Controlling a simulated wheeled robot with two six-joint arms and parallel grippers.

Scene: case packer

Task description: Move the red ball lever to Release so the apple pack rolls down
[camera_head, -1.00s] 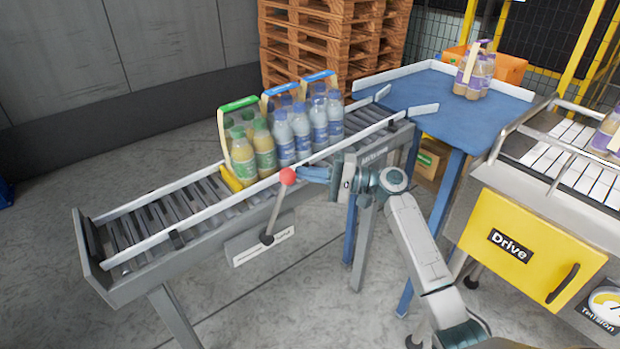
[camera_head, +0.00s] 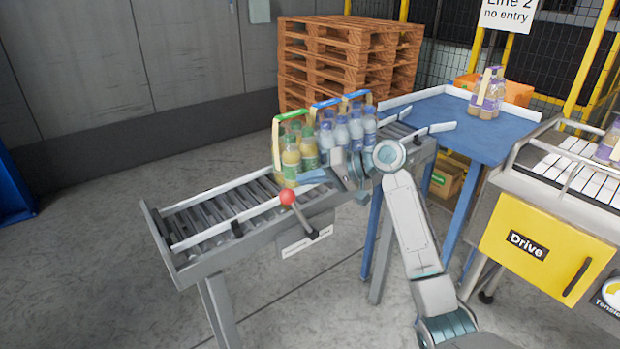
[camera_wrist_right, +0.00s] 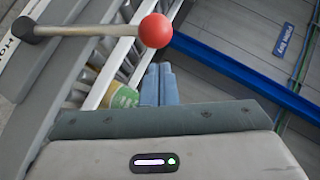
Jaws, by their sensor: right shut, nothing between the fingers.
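The red ball lever (camera_head: 288,197) is on the side of the roller conveyor, its rod leaning left from its dark pivot in the head view. In the right wrist view the red ball (camera_wrist_right: 155,31) is near the top. My right gripper (camera_head: 312,176) is shut and empty, just right of and above the ball; its blue fingers (camera_wrist_right: 160,84) point past it, apart from it in the wrist view. The apple pack (camera_head: 292,155), yellow-green bottles with a green handle, stands upright on the rollers behind my fingers. My left gripper is not in view.
Blue-handled bottle packs (camera_head: 345,130) stand behind the apple pack. The lower rollers (camera_head: 225,212) are empty down to the end plate. A lever label plate (camera_head: 307,242) is unreadable. A blue table (camera_head: 440,112) and a yellow Drive cabinet (camera_head: 530,245) are to the right.

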